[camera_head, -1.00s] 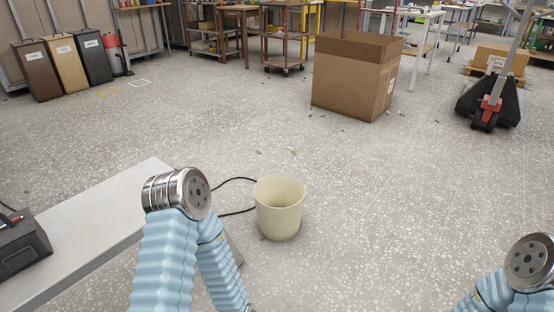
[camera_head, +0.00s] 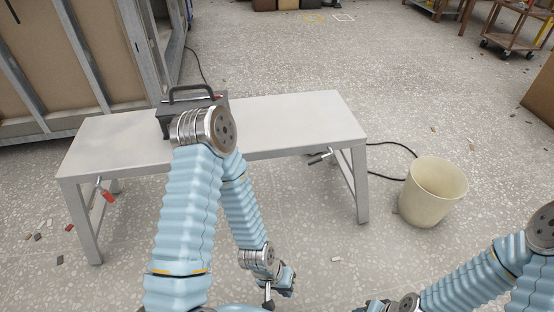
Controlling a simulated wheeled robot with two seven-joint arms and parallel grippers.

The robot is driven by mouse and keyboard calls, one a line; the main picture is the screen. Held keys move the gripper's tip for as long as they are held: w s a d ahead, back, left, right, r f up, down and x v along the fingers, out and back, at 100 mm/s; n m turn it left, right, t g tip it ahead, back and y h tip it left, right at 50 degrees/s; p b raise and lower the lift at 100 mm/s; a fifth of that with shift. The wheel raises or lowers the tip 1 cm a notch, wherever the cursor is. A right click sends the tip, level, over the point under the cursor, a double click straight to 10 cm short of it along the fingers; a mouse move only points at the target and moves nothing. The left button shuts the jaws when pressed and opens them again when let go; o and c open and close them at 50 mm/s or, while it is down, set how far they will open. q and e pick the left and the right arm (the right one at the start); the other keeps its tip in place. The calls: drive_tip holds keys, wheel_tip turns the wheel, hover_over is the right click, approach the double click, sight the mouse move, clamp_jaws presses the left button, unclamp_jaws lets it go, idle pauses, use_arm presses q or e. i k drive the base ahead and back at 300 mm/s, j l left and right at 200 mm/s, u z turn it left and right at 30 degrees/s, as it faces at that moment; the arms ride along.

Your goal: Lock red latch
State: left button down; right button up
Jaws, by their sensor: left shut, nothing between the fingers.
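A small latch with a red handle (camera_head: 107,196) hangs at the left legs of a grey bench (camera_head: 300,115), below the top. A second latch with a dark handle (camera_head: 320,157) is at the bench's right legs. My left gripper (camera_head: 270,293) is low at the bottom centre, in front of the bench and well right of the red latch, touching neither. It is shut and empty. My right gripper (camera_head: 376,306) barely shows at the bottom edge, and its fingers cannot be made out.
A dark case with a handle (camera_head: 190,92) stands on the bench, partly behind my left arm. A cream bucket (camera_head: 432,192) stands on the floor to the right, with a black cable near it. Small debris lies on the floor at left. The floor before the bench is mostly clear.

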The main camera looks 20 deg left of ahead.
sight(105, 193)
drive_tip(key=u, duration=0.4)
drive_tip(key=k+u, duration=0.1)
drive_tip(key=u, duration=0.75)
drive_tip(key=j+u, duration=0.1)
drive_tip(key=u, duration=0.35)
drive_tip(key=j+u, duration=0.1)
drive_tip(key=u, duration=0.3)
drive_tip(key=k, duration=0.05)
